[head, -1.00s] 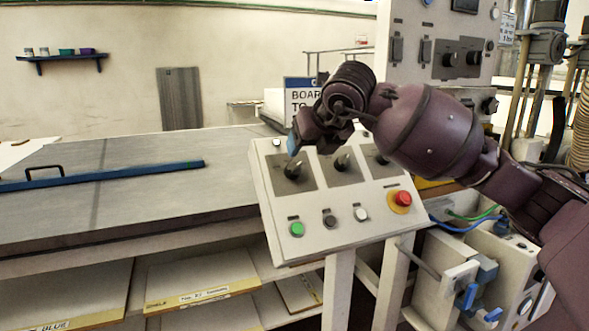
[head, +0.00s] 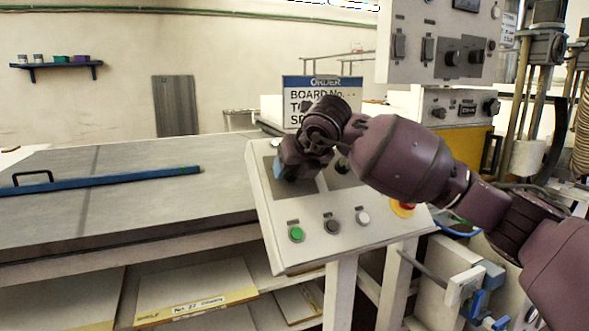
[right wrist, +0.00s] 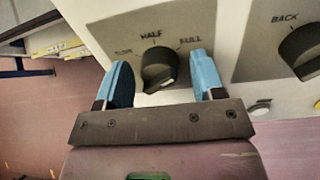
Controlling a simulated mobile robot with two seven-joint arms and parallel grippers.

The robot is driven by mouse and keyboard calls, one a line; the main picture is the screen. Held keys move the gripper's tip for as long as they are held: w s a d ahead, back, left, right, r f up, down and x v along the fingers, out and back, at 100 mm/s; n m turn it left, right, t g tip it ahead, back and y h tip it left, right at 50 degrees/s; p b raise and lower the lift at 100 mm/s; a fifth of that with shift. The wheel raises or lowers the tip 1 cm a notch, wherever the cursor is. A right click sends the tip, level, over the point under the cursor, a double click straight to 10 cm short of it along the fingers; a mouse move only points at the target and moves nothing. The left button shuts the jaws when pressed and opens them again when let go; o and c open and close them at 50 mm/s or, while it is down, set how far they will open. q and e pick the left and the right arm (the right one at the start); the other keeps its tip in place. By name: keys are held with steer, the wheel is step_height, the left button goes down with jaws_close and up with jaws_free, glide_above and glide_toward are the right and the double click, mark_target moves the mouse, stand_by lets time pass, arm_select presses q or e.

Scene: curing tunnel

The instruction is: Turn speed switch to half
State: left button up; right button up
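The speed switch (right wrist: 158,68) is a dark round knob with a raised grip on a grey plate. In the right wrist view HALF stands above it, FULL at its upper right and a blurred label at its upper left. I cannot tell clearly which mark it points to. My right gripper (right wrist: 160,84) is open, its blue fingertips on either side of the knob with gaps showing. In the head view my right gripper (head: 288,168) covers the leftmost knob of the sloped control panel (head: 300,252). My left gripper is out of view.
The panel also has a middle knob (head: 343,166), a green button (head: 296,234), a dark button (head: 332,227), a white button (head: 363,217) and a partly covered red button (head: 402,209). A second knob (right wrist: 300,50), marked BACK, is at the right. A sign (head: 300,86) stands behind.

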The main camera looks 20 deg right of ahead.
steer(key=c, duration=0.8)
